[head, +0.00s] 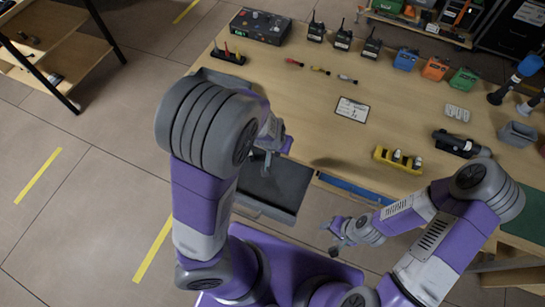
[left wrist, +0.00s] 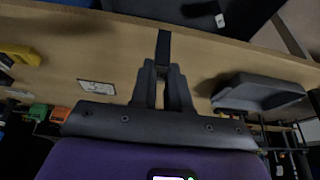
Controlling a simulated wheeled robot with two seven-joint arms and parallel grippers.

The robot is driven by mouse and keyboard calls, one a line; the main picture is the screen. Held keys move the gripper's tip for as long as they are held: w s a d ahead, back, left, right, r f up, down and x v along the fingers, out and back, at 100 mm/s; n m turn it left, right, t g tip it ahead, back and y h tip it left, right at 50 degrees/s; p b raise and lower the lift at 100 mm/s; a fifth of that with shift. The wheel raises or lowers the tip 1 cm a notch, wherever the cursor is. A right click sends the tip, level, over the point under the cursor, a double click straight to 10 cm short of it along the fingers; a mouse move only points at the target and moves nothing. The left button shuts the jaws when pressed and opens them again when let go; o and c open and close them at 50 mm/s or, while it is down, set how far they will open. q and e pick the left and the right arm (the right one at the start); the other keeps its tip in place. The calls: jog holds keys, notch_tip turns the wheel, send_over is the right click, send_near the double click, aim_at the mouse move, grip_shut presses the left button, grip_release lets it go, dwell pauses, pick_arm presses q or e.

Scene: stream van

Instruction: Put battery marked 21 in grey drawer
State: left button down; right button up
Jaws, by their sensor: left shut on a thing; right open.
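The grey drawer (head: 268,212) is pulled out at the table's near edge, its dark inside showing; a dark part of it shows at the top of the left wrist view (left wrist: 205,12). My left gripper (head: 268,158) is above the drawer's far end, partly hidden by my arm. In the left wrist view its fingers (left wrist: 163,72) are shut on a narrow dark thing (left wrist: 163,46), which I take to be the battery; no number is readable. A yellow holder (head: 384,155) on the table carries several small pale-topped cells. My right gripper (head: 338,238) is open and empty, before the table.
A grey tray (left wrist: 258,92) lies on the table (head: 320,110), mostly behind my left arm in the head view. A blue drawer front (head: 350,189) sits right of the grey drawer. A printed card (head: 352,109), radios and coloured boxes stand farther back.

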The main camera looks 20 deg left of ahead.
pick_arm(q)
jog(key=d+f+b, duration=0.1)
jog(key=f+b, duration=0.1)
jog(key=f, duration=0.3)
jog(key=s+d+f+b, duration=0.1)
jog(key=f+b, duration=0.1)
jog(key=f, duration=0.4)
jog(key=f+b, duration=0.2)
jog(key=f, duration=0.4)
jog(key=shift+s+d+b, duration=0.25)
jog(key=shift+d+b, duration=0.1)
jog(key=shift+d, duration=0.05)
jog(key=shift+w+f, duration=0.1)
jog(key=shift+f, duration=0.1)
jog(key=w, duration=0.4)
jog(key=shift+d+f+b, duration=0.1)
jog(key=shift+f+b, duration=0.25)
jog(key=shift+f, duration=0.2)
pick_arm(e)
notch_tip(320, 180, down, 7)
jog(key=shift+s+f, duration=0.15)
jog(key=shift+s, duration=0.2)
pick_arm(q)
jog(key=shift+s, duration=0.1)
